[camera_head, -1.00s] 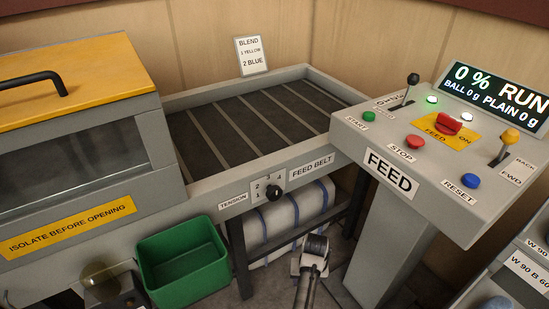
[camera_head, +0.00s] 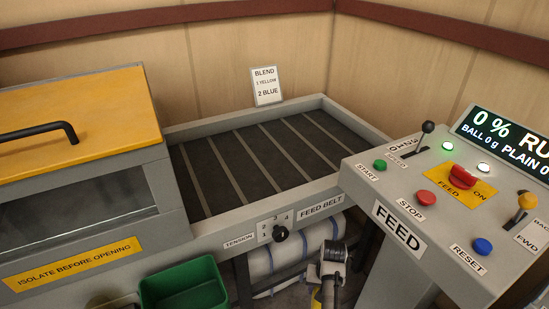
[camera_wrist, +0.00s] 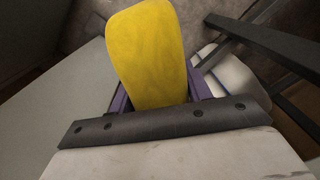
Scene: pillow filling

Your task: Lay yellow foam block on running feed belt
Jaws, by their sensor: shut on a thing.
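The yellow foam block (camera_wrist: 145,50) fills the upper middle of the wrist view, held between the purple fingers of my gripper (camera_wrist: 160,95). My gripper is shut on it. In the head view, a small strip of yellow (camera_head: 316,299) shows beside my arm at the bottom edge, below and in front of the belt frame. The feed belt (camera_head: 237,168) is dark with light cross slats and looks empty. The control panel display (camera_head: 510,145) reads "0 %" and part of "RUN".
A grey frame edge (camera_head: 210,235) with a tension knob (camera_head: 280,233) borders the belt's near side. The FEED panel (camera_head: 380,185) stands at right, a yellow-lidded machine (camera_head: 70,110) at left. A green bin (camera_head: 185,287) and a striped white roll (camera_head: 262,262) are below.

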